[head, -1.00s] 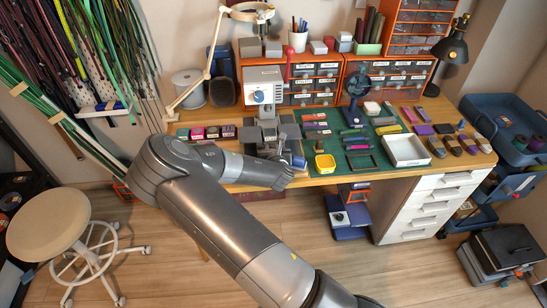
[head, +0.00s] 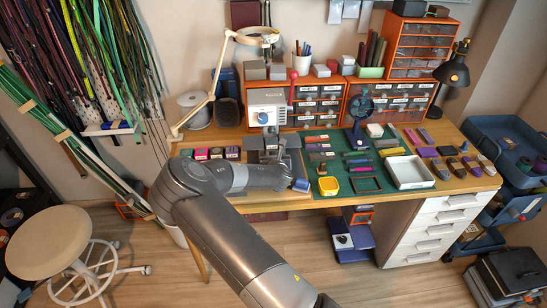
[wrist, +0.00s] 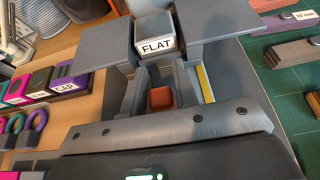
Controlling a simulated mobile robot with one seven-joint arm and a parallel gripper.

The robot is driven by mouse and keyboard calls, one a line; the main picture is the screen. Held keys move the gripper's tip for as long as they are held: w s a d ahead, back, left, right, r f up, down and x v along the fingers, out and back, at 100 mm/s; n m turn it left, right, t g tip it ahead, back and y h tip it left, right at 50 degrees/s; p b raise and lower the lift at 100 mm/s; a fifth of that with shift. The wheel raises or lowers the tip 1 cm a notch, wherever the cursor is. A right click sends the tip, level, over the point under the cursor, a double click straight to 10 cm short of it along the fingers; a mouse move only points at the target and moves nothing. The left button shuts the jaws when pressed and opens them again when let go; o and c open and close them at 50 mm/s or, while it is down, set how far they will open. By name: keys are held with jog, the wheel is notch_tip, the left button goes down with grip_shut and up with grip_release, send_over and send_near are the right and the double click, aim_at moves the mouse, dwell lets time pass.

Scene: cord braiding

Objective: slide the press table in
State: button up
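The press (head: 267,112), light grey with a blue round dial and a red-topped lever, stands at the back of the bench. Its grey lower part (head: 268,142) is partly hidden by my arm in the head view. In the wrist view a grey block marked FLAT (wrist: 157,44) stands between two flat grey plates (wrist: 98,44). Below it a small orange-red block (wrist: 161,98) sits in a grey channel. My gripper (head: 282,172) is low in front of the press. I cannot make out its fingertips clearly, or tell whether they touch the table.
Labelled blocks (wrist: 66,78) and coloured rings lie left of the press. A lamp arm (head: 205,100) rises behind. A stool (head: 48,243) stands on the floor at left.

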jog(key=shift+o, duration=1.4)
jog(key=v, duration=1.1)
jog(key=shift+w, duration=0.1)
